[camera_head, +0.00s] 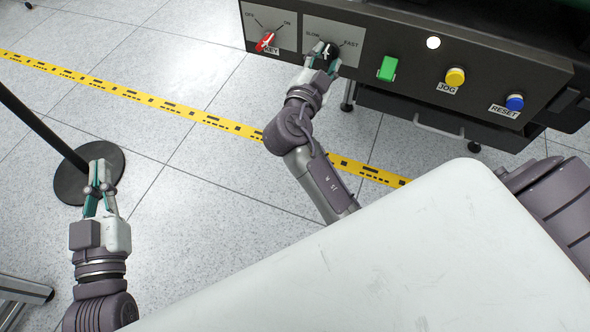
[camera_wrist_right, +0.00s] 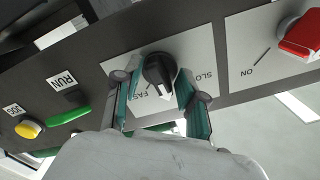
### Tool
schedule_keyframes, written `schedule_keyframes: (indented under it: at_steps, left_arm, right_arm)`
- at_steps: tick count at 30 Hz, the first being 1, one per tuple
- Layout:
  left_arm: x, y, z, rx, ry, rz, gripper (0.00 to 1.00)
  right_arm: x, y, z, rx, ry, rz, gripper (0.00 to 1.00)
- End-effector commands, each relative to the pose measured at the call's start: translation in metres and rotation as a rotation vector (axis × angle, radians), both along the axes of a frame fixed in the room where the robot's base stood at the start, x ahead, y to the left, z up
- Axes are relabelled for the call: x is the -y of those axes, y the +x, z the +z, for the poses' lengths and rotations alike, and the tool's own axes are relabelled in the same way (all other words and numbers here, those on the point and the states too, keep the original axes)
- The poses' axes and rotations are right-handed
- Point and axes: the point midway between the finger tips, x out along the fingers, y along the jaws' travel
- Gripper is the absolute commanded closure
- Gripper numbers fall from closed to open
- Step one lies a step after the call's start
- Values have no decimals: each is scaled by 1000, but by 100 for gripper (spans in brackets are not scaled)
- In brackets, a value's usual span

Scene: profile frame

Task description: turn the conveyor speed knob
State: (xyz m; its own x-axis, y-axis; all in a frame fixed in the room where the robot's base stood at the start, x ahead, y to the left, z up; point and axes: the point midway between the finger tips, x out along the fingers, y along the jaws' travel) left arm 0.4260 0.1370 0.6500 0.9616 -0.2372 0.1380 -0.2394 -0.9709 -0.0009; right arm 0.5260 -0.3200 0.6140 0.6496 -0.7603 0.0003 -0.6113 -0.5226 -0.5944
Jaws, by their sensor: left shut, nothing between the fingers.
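The black speed knob (camera_wrist_right: 158,70) sits on a light plate marked SLOW and FAST on the dark control panel. In the wrist view its white pointer faces down the picture, between the two labels. My right gripper (camera_head: 325,58) is at this knob in the head view, partly covering it. In the wrist view the fingers of my right gripper (camera_wrist_right: 158,84) are apart, one on each side of the knob; I cannot tell whether they touch it. My left gripper (camera_head: 101,188) is shut and empty, over the floor at the left, far from the panel.
A red key switch (camera_head: 265,41) is close left of the knob. A green button (camera_head: 387,68), a yellow JOG button (camera_head: 455,77) and a blue RESET button (camera_head: 515,102) are to its right. A post on a round black base (camera_head: 70,178) stands near my left gripper.

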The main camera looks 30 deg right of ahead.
Motion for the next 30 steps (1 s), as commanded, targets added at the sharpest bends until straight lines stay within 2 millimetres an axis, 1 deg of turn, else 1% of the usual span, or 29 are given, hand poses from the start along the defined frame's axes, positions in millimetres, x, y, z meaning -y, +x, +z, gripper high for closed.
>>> schedule_keyframes:
  at_steps: [5,7,25,26,27,30]
  left_arm:
    - [0,0,5,0,0,0,100]
    - [0,0,5,0,0,0,100]
    - [0,0,10,0,0,0,100]
    - [0,0,15,1,0,0,100]
    - [0,0,31,1,0,0,100]
    - [0,0,51,1,0,0,100]
  right_arm:
    - [0,1,2,186,156,1,59]
    - [-14,-11,-1,178,162,2,59]
    - [-105,-89,-1,176,157,1,59]
    - [-109,-90,2,166,152,5,59]
    - [-112,-82,3,103,131,33,59]
    - [-121,-71,-10,-28,93,95,59]
